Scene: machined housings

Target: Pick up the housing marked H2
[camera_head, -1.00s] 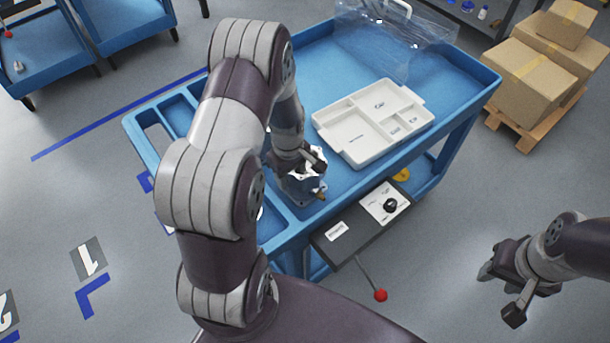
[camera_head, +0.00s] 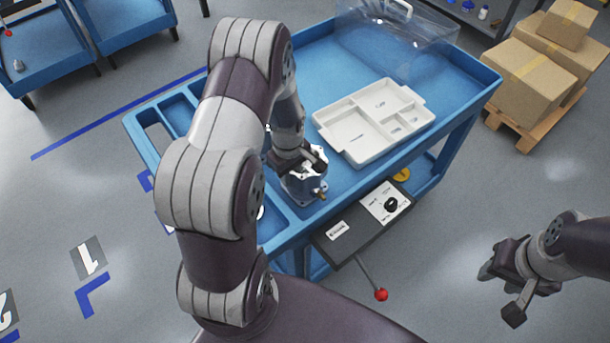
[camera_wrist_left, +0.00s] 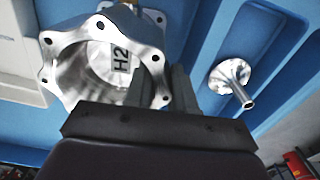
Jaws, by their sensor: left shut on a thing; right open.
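The housing marked H2 (camera_wrist_left: 75,74) is a silver metal ring-shaped part with a flange and several bolt holes. Its H2 label shows on the inner wall in the left wrist view. My left gripper (camera_wrist_left: 155,85) is shut on the wall of the housing, one finger inside and one outside. In the head view the housing (camera_head: 308,190) is at the front edge of the blue cart, under my left gripper (camera_head: 300,168), which partly hides it. I cannot tell whether it touches the cart. My right gripper (camera_head: 498,285) is open and empty, off the cart at the right.
A white divided tray (camera_head: 350,152) lies on the blue cart (camera_head: 335,62), right of the housing. A flanged metal part with a stem (camera_wrist_left: 232,80) is beside the housing. A black control panel (camera_head: 358,222) with a red-knobbed lever is on the cart's front. Cardboard boxes (camera_head: 528,88) stand at the right.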

